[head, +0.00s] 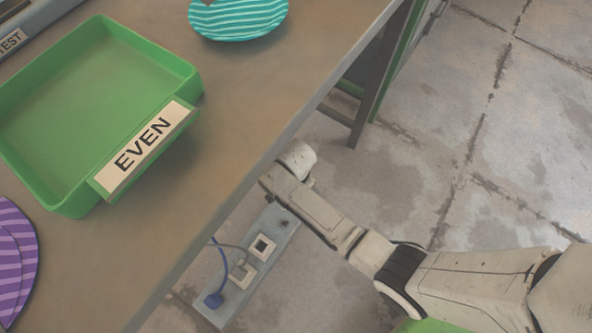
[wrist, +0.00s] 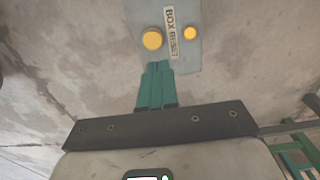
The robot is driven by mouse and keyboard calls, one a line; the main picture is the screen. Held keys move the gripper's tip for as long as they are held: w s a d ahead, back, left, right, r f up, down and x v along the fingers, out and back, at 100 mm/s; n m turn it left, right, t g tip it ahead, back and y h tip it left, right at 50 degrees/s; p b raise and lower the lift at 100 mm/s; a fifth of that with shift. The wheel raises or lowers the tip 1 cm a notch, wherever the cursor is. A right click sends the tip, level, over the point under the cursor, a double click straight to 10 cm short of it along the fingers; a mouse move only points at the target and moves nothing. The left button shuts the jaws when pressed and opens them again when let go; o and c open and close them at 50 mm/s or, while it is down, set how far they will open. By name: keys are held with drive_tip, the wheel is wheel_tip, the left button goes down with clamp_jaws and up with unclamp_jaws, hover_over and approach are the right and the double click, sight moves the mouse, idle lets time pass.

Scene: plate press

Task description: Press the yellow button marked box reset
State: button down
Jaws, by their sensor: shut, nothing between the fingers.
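In the wrist view a round yellow button (wrist: 152,39) sits on a grey-blue panel (wrist: 188,58), beside a label (wrist: 171,33) reading BOX RESET. A smaller yellow round (wrist: 190,33) is on the label's other side. My gripper (wrist: 158,66) has its teal fingers shut and empty, pointing at the panel. Their tips appear just below the large button, a little right of its centre; I cannot tell the depth gap. In the head view my arm reaches to the table edge, and the fingers and yellow button are not visible.
In the head view the table (head: 245,115) carries a green tray (head: 185,75) marked EVEN, a teal striped plate (head: 238,24) and purple striped plates (head: 18,255). A low socket strip (head: 268,222) with a blue cable (head: 217,270) lies below the table edge. The floor at right is clear.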

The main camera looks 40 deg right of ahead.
wheel_tip(320, 180, down, 8)
drive_tip(key=b, duration=0.4)
drive_tip(key=shift+r, duration=0.2)
drive_tip(key=shift+f, duration=0.9)
drive_tip(key=shift+s+f+b, duration=0.25)
drive_tip(key=shift+s+b, duration=0.05)
drive_tip(key=shift+w+r+p, duration=0.1)
drive_tip(key=shift+r+p, duration=0.3)
drive_tip(key=shift+r, duration=0.05)
wheel_tip(320, 180, up, 15)
drive_tip(key=w+p, duration=0.1)
drive_tip(key=p, duration=0.8)
drive_tip(key=shift+f+p, duration=0.15)
drive_tip(key=shift+p, duration=0.15)
drive_tip(key=shift+w, duration=0.15)
